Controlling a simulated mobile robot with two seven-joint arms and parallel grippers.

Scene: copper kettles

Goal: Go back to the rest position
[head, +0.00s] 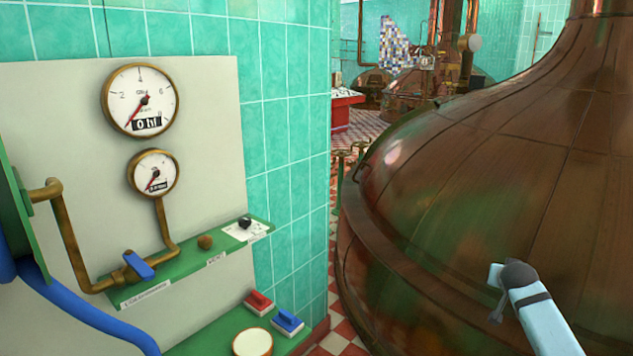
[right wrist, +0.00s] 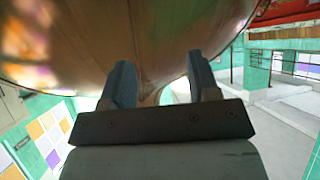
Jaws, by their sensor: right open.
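My right arm comes in from the lower right of the head view, in front of the large copper kettle (head: 455,180). The right wrist view shows my right gripper (right wrist: 162,84) with its two fingers apart and nothing held between them. A large rounded copper surface (right wrist: 100,45) fills the upper part of that view, behind the fingers. I cannot tell whether the fingers touch it. My left gripper is not in view.
A wall panel with two round gauges (head: 141,100) (head: 153,173), a blue-handled valve (head: 138,265) and red (head: 258,302) and blue (head: 288,321) switches stands at left. A narrow checkered floor strip (head: 340,335) shows between the wall and the kettle. More kettles (head: 412,100) stand behind.

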